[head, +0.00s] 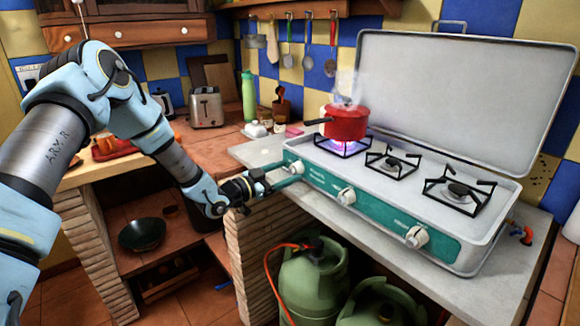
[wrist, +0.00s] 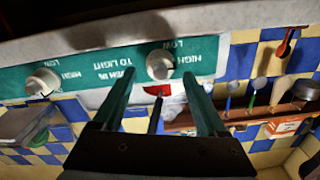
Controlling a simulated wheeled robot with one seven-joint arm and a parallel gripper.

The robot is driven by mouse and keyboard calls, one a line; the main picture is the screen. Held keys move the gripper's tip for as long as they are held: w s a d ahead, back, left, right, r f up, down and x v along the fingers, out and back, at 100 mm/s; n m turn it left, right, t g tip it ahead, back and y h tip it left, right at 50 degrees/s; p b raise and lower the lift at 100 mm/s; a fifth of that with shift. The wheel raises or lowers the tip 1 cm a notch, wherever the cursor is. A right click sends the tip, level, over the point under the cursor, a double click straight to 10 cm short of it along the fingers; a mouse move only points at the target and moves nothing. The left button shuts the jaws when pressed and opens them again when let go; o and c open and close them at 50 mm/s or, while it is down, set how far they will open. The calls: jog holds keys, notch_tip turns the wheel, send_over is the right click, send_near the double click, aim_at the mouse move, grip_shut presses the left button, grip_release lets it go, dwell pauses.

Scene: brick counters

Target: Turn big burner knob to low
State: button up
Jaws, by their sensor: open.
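The gas stove has a teal front panel (head: 322,184) with three white knobs. My gripper (head: 288,174) is at the left knob (head: 297,167), below the lit burner. In the wrist view, which is upside down, my open gripper (wrist: 160,78) points at this knob (wrist: 160,65). The knob lies between the fingertips and a little beyond them, with a gap on both sides. LOW and HIGH are printed near it. The middle knob (head: 346,195) and right knob (head: 417,237) are free. I cannot read which knob is labelled for the big burner.
A steaming red pot (head: 346,124) stands over the left burner's purple-blue flame. The middle burner (head: 392,162) and right burner (head: 459,192) look unlit. The stove lid (head: 455,95) is raised. Green gas bottles (head: 312,285) stand below the counter. The space before the panel is clear.

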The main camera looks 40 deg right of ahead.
jog(key=shift+d, duration=0.95)
grip_shut()
